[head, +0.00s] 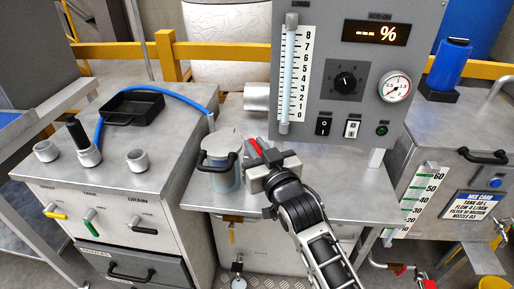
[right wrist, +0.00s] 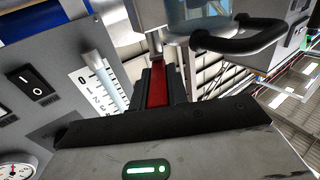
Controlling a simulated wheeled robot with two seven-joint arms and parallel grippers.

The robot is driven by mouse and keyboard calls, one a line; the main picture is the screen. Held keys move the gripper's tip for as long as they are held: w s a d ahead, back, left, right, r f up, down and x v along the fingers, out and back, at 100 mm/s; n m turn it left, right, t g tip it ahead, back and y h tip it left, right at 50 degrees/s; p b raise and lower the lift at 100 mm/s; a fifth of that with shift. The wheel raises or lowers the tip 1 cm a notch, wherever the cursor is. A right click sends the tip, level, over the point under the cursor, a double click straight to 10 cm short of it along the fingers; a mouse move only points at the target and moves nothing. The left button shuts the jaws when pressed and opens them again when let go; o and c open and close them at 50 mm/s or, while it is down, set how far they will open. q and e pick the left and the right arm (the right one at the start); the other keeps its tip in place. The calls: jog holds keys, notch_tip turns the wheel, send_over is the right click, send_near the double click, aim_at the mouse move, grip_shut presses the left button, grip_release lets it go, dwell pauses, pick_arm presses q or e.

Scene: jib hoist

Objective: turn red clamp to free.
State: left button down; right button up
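The red clamp (head: 253,146) is a small red lever at the right side of a clear lidded vessel (head: 225,178) on the middle steel bench. My right gripper (head: 257,163) is at the clamp. In the right wrist view the red clamp (right wrist: 157,86) lies between the two dark fingers of my right gripper (right wrist: 160,88), which close on it from both sides with no clear gap. The clamp's far end and its mount are partly hidden. My left gripper is not in view.
The vessel's dark handle (right wrist: 240,38) is close beside the fingers. A grey control panel (head: 345,130) with a scale tube (head: 290,75) and a gauge (head: 395,87) stands behind. A black tray (head: 132,107) and blue hose (head: 185,98) are at left. The bench's right part is clear.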

jog(key=o, duration=0.4)
jog(key=shift+s+a+f, duration=0.1)
jog(key=shift+f, duration=0.1)
jog(key=shift+r, duration=0.1)
jog(key=shift+s, duration=0.1)
jog(key=b+v, duration=0.1)
jog(key=v, duration=1.4)
jog(key=shift+s+d, duration=0.3)
